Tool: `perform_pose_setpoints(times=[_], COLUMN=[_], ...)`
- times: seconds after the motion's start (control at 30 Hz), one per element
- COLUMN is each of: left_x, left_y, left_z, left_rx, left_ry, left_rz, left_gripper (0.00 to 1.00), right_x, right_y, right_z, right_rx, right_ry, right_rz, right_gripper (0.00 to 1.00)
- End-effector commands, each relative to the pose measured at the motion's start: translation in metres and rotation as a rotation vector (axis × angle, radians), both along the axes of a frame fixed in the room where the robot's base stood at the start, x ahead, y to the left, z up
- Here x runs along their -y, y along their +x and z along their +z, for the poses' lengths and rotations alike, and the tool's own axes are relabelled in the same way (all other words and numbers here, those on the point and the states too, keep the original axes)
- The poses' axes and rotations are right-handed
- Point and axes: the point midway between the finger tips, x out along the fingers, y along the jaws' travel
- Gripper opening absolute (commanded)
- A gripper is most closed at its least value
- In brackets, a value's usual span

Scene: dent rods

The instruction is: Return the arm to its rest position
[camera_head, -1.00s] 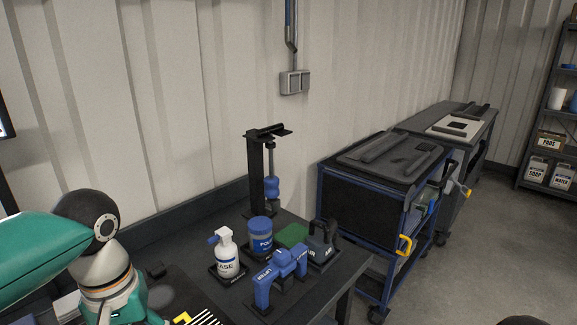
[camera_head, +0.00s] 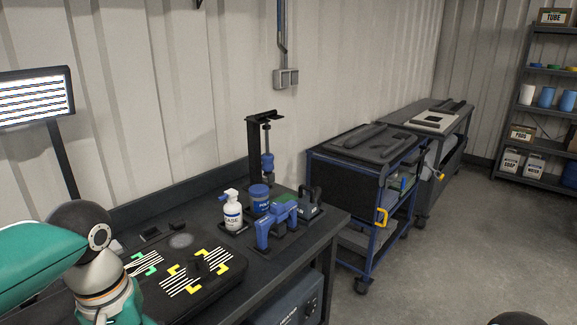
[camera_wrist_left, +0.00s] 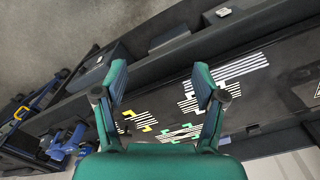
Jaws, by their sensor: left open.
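My left arm comes in from the left edge of the head view, green and white with a dark round joint; its gripper is not visible there. In the left wrist view my left gripper (camera_wrist_left: 160,90) has its two green fingers wide apart with nothing between them. It is above the dark workbench, where striped patches (camera_wrist_left: 240,68) with green and yellow corner marks show between and beyond the fingers. In the head view a dark mat (camera_head: 205,290) carries striped patches with yellow and green marks. My right gripper is not in view.
On the bench (camera_head: 310,225) stand a white spray bottle (camera_head: 232,212), a blue tub (camera_head: 259,198), a blue tool (camera_head: 275,222) and a black stand (camera_head: 254,150). A blue cart (camera_head: 365,150) stands beyond the bench's right end.

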Motion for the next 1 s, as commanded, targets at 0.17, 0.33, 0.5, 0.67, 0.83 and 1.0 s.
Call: perform_pose_setpoints(times=[0.17, 0.33, 0.5, 0.67, 0.83, 1.0], left_x=[0.018, 0.035, 0.057, 0.083, 0.103, 0.110], left_y=[0.018, 0.031, 0.038, 0.025, -0.015, -0.057], left_z=[-0.041, -0.089, -0.156, -0.249, -0.340, -0.390], left_rx=[-0.009, -0.010, -0.012, -0.008, 0.023, 0.053], left_ry=[-0.034, -0.083, -0.151, -0.245, -0.323, -0.336], left_rz=[-0.055, -0.107, -0.157, -0.191, -0.183, -0.159], left_gripper=[0.70, 0.70, 0.70, 0.70, 0.70, 0.70], right_x=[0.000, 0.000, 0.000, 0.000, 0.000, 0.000], right_y=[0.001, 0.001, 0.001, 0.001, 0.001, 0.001], right_z=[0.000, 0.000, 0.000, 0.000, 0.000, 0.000], right_rx=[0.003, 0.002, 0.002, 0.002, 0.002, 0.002], right_ry=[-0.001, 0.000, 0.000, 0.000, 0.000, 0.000], right_rz=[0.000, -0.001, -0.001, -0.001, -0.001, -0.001], right_gripper=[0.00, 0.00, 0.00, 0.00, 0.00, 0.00])
